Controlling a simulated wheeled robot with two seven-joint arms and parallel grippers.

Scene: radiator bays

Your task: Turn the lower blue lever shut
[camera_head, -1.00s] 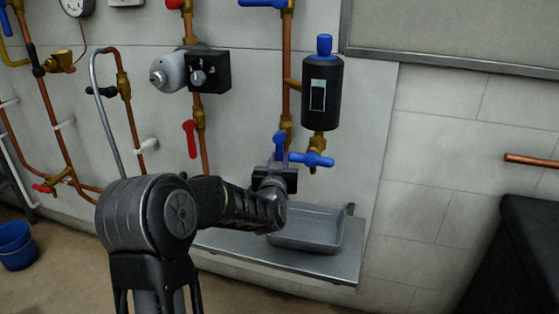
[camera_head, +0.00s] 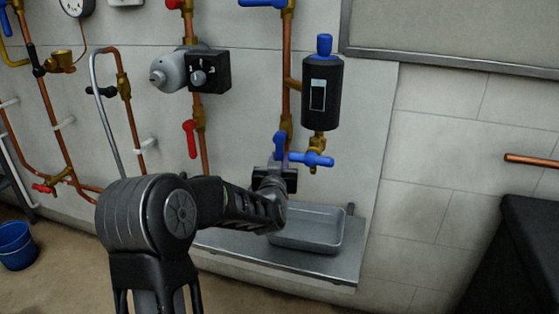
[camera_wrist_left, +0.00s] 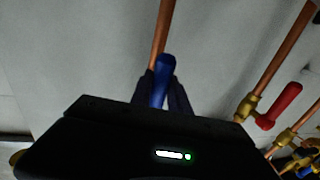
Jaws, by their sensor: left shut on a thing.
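The valve body is largely hidden behind the lever and gripper. My right gripper is not in view.
A blue T-handle tap (camera_head: 313,160) is close to the right of the gripper, under the black cylinder (camera_head: 321,94). A grey tray (camera_head: 338,232) stands on a shelf below. A red lever (camera_head: 190,139) hangs to the left. Another blue lever (camera_head: 262,3) is at the top.

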